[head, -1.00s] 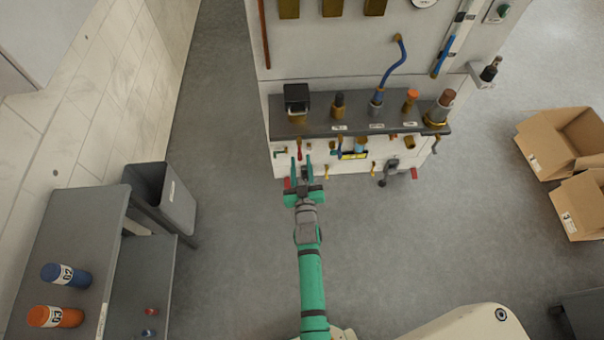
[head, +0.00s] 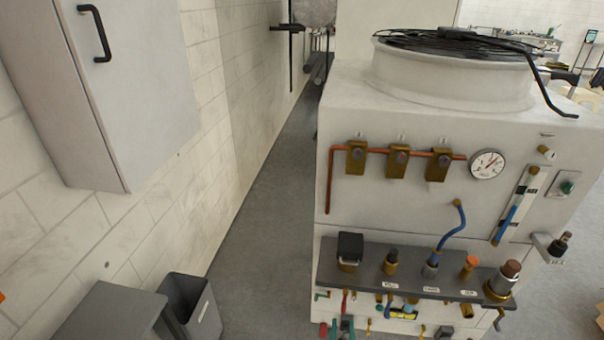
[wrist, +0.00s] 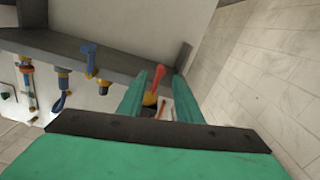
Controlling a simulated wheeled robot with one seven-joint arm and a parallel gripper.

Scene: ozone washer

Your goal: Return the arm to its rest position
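My gripper (head: 346,328) shows only in part at the bottom edge of the head view, just below the machine's shelf. The rest of my arm is out of that view. In the wrist view my green gripper (wrist: 160,88) has its two fingers spread apart. A red-handled valve (wrist: 155,80) with a yellow base shows in the gap between the fingers. I cannot tell whether either finger touches it. Nothing is clearly held.
The white washer machine (head: 420,215) stands in front of me, with a grey shelf (head: 455,286) of fittings jutting out. A grey bin (head: 190,308) and a table (head: 110,310) stand at the lower left. Free floor (head: 250,245) lies between the wall and the machine.

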